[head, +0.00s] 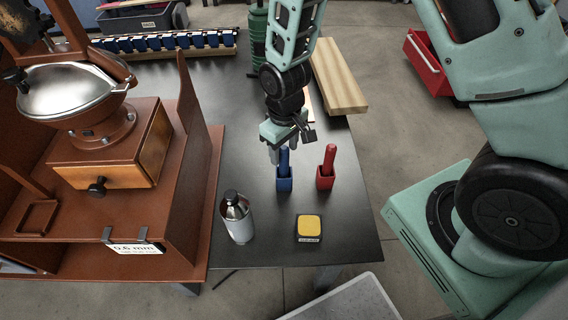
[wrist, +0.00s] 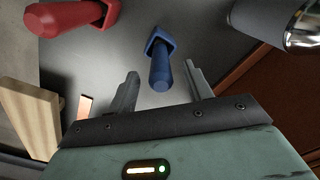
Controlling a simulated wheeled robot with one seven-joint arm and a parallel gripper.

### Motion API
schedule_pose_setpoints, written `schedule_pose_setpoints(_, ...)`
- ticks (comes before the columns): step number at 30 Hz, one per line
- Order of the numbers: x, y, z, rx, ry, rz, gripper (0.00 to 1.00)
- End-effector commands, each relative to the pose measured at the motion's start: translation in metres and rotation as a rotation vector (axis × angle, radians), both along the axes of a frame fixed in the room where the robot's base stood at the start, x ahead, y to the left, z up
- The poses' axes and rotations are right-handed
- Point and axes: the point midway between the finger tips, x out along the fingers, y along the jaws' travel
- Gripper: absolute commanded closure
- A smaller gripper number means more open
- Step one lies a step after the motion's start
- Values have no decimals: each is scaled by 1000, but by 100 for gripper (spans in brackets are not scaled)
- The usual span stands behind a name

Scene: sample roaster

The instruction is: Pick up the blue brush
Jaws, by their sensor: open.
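The blue brush (head: 284,160) stands upright in a blue square holder (head: 284,184) on the dark table. In the wrist view the blue brush (wrist: 159,68) points toward the camera, and its holder (wrist: 160,44) shows behind it. My gripper (head: 280,152) is just above and around the brush's top in the head view. In the wrist view my gripper (wrist: 162,76) is open, with one finger on each side of the brush and visible gaps between. The brush's lower end is hidden in the holder.
A red brush (head: 329,158) in a red holder stands close on the right. A metal bottle (head: 237,218) and a yellow-topped block (head: 309,228) stand nearer. A brown grinder (head: 110,150) is at left; a wooden board (head: 338,78) lies behind.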

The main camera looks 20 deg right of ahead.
Motion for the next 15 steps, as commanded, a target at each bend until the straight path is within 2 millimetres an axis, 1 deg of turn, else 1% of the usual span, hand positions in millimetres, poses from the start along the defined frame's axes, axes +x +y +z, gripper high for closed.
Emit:
schedule_pose_setpoints(3, 0, 1, -16, -1, 3, -1, 50)
schedule_pose_setpoints(6, 0, 1, -25, -1, 2, -1, 50)
schedule_pose_setpoints(14, 1, 1, -28, 0, -1, -1, 50)
schedule_pose_setpoints(15, 1, 2, -28, 0, -1, -1, 52)
